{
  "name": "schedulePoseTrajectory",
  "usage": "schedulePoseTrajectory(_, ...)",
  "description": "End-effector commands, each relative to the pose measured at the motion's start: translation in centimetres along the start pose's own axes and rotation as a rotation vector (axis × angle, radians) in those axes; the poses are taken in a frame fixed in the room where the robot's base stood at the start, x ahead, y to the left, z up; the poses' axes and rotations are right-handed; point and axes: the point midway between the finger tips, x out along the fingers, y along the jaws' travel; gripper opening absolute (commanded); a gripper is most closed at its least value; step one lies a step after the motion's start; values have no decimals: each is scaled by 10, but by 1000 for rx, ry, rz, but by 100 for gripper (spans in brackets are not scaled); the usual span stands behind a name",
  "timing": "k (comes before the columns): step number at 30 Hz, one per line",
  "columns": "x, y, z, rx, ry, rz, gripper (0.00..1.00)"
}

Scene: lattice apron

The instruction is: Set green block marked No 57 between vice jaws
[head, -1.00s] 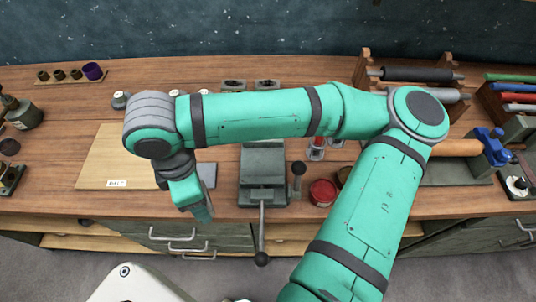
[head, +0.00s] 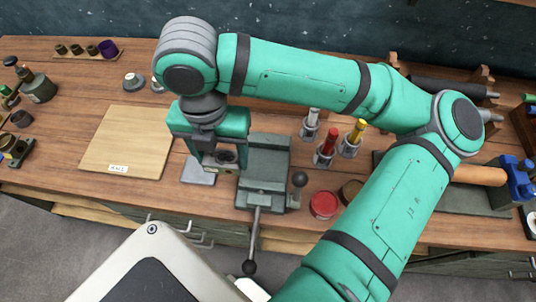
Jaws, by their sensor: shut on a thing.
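The vice (head: 268,158) is a grey-green metal body near the front edge of the bench, with a long ball-ended handle (head: 254,232) hanging over the edge. My gripper (head: 220,163) points down just left of the vice, over a grey plate. It is shut on a small block that is mostly hidden by the fingers. I cannot read any No 57 mark on it, and its colour is hard to tell. The held block is beside the vice, not between the jaws. How wide the jaws stand is hard to see.
A wooden board (head: 125,140) with a label lies left of the grey plate (head: 196,172). Right of the vice are a red tin (head: 323,204) and red (head: 329,140) and yellow (head: 356,130) tools in holders. A blue-ended roller lies further right.

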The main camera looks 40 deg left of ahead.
Motion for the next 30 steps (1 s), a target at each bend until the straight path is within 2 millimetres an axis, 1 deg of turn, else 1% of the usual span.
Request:
schedulePoseTrajectory(3,10,-16,17,10,2,1,8)
schedulePoseTrajectory(11,32,-48,54,9,2,0,8)
schedulePoseTrajectory(16,58,-64,71,11,2,0,8)
schedulePoseTrajectory(21,76,-76,82,14,1,1,8)
schedulePoseTrajectory(30,89,-82,90,11,1,0,8)
